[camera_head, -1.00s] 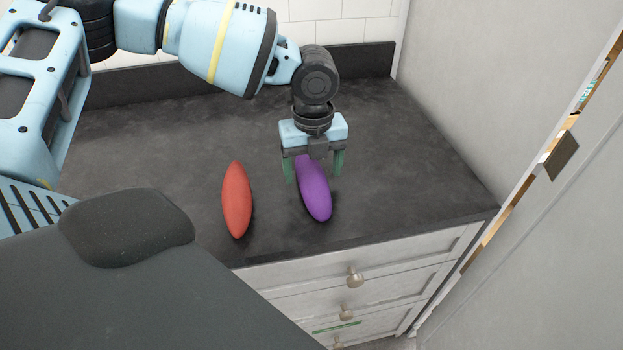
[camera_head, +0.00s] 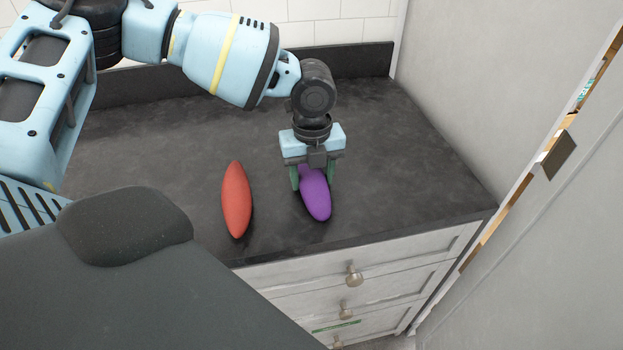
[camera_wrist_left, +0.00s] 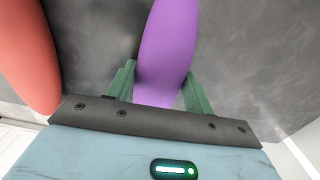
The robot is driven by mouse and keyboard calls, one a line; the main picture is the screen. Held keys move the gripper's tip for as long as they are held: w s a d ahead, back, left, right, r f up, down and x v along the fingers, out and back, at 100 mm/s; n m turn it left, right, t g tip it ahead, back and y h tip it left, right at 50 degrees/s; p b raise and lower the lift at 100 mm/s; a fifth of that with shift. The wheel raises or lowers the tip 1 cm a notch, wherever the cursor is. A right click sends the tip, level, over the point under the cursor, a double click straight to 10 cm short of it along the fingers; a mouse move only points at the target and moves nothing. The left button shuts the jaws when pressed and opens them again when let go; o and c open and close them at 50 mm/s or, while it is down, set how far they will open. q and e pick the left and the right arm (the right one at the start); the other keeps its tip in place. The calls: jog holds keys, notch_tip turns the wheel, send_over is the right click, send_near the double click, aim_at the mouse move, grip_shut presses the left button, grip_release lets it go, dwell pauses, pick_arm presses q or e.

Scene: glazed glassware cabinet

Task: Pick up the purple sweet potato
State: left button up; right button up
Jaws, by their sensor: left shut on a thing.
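The purple sweet potato (camera_head: 316,196) lies on the dark countertop in the head view, its back end hidden under my left gripper. My left gripper (camera_head: 313,181) points down over it, with its green fingers shut on its two sides. In the left wrist view the purple sweet potato (camera_wrist_left: 167,50) runs between the fingers of my left gripper (camera_wrist_left: 160,90). It appears to be still on the counter. My right gripper is not in view.
A red sweet potato (camera_head: 236,200) lies on the countertop (camera_head: 180,135) to the left, apart from the gripper; it also shows in the left wrist view (camera_wrist_left: 28,50). A wall stands to the right, and drawers (camera_head: 370,275) are below the front edge.

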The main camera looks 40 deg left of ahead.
aim_at(312, 173)
pick_arm(q)
notch_tip(312, 173, up, 10)
jog(key=shift+r, duration=0.1)
dwell(0.4)
